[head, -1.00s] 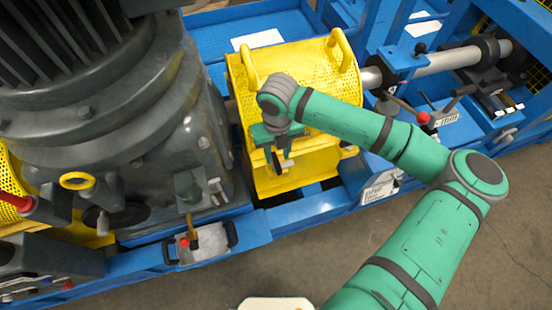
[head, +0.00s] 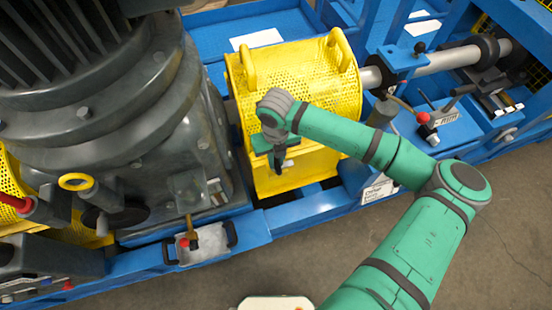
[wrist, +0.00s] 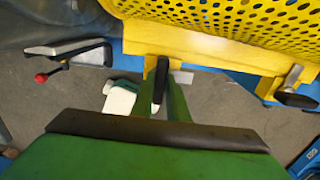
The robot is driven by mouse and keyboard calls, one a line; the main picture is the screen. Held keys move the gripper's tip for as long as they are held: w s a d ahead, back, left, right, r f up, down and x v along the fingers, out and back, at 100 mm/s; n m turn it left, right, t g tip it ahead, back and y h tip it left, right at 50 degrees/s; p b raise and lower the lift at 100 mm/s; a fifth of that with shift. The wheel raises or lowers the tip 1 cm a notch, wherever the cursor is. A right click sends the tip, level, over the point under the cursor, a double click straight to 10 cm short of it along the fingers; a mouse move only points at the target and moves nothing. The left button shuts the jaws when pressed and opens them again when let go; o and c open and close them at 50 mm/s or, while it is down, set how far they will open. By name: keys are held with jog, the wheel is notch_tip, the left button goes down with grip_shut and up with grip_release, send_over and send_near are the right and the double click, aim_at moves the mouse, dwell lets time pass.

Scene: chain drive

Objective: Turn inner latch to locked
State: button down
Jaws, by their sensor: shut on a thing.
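The yellow perforated guard (head: 300,80) stands beside the big grey motor, and its lower front edge shows in the wrist view (wrist: 215,50). The inner latch (wrist: 160,78) is a dark handle on a yellow bracket at that edge, on the side nearer the motor. My gripper (head: 279,168) is at the guard's front face. In the wrist view my gripper (wrist: 160,100) is shut on the latch handle, with a green finger on each side. The fingers partly hide the latch. A second latch (wrist: 290,90), with a grey lever and dark grip, sits farther right.
A grey plate with a red-knobbed lever (head: 190,243) sits on the blue frame (head: 300,212) at lower left. Another red-knobbed lever (head: 424,118) stands at right, near the shaft (head: 440,62). Bare floor (head: 480,220) lies in front.

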jog(key=shift+n, duration=0.3)
jog(key=n, duration=0.3)
jog(key=shift+d, duration=0.1)
jog(key=n, duration=0.9)
jog(key=shift+n, duration=2.6)
jog(key=c, duration=1.7)
grip_release()
